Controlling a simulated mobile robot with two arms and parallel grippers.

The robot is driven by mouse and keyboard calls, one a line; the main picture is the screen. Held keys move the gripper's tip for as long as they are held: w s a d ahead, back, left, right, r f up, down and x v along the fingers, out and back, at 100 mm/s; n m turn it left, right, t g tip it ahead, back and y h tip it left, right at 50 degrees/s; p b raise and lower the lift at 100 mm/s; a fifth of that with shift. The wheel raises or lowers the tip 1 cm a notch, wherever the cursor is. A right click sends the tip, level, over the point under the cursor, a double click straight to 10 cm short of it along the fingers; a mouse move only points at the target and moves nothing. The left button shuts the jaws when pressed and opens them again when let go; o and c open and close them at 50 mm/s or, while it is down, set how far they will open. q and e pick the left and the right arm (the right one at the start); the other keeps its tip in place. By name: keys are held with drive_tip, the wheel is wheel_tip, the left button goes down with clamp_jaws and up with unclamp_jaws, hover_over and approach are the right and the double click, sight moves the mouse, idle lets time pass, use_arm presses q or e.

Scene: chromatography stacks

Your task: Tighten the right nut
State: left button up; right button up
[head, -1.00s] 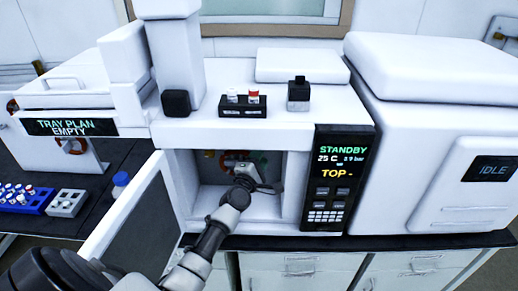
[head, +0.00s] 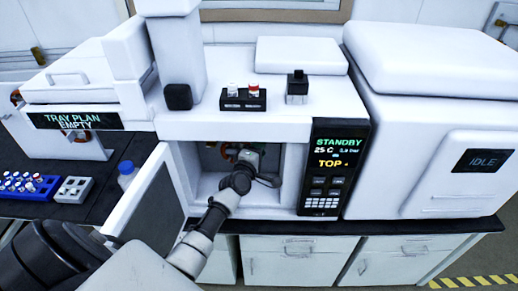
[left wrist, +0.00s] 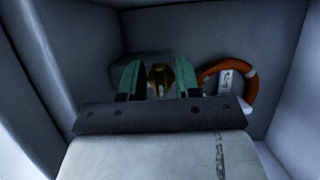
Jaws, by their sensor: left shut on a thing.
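My left gripper (head: 246,155) reaches into the open compartment (head: 290,172) of the white instrument. In the left wrist view my left gripper (left wrist: 160,82) has its two green fingers closed around a small brass-coloured nut (left wrist: 160,78). The nut sits in front of a grey block (left wrist: 135,66) at the back of the compartment. An orange coil (left wrist: 246,92) with a white label (left wrist: 226,80) hangs to the right of the fingers. In the head view my gripper hides the nut. My right gripper is not in view.
The compartment door (head: 160,208) stands open at the left. A control panel (head: 333,165) at the right reads STANDBY and TOP. The compartment walls are close around my gripper.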

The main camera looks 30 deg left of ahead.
use_arm(q)
drive_tip(key=shift+f, duration=0.1)
drive_tip(key=o, duration=0.5)
drive_tip(key=shift+o, duration=0.2)
drive_tip(key=s+d+b, duration=0.1)
drive_tip(key=s, duration=0.9)
drive_tip(key=shift+s+d, duration=0.35)
drive_tip(key=s+d+f+m+g+h+b, duration=0.1)
drive_tip(key=s+d+f+m+g+b, duration=0.2)
drive_tip(key=f, duration=0.9)
drive_tip(key=s+d+f+m+g+h+b, duration=0.1)
drive_tip(key=s+d+f+m+g, duration=0.4)
drive_tip(key=f, duration=0.8)
drive_tip(key=s+d+f+m+g+h+b, duration=0.1)
drive_tip(key=s+f+m+b, duration=0.3)
drive_tip(key=f, duration=0.8)
drive_tip(key=s+d+f+m+g, duration=0.1)
drive_tip(key=s+f+m+g, duration=0.1)
drive_tip(key=s+f, duration=0.4)
drive_tip(key=s+f+m+g+b, duration=0.1)
drive_tip(key=s+f+m+g, duration=0.2)
drive_tip(key=s, duration=1.1)
drive_tip(key=s+d+f+m+g, duration=0.1)
drive_tip(key=s+f+m+g, duration=0.1)
drive_tip(key=s+f+m, duration=0.3)
drive_tip(key=s+f, duration=0.4)
drive_tip(key=s, duration=0.1)
drive_tip(key=shift+s+d+f+g+b, duration=0.3)
drive_tip(key=shift+s+d+g+b, duration=0.05)
drive_tip(key=shift+s+g+b, duration=0.05)
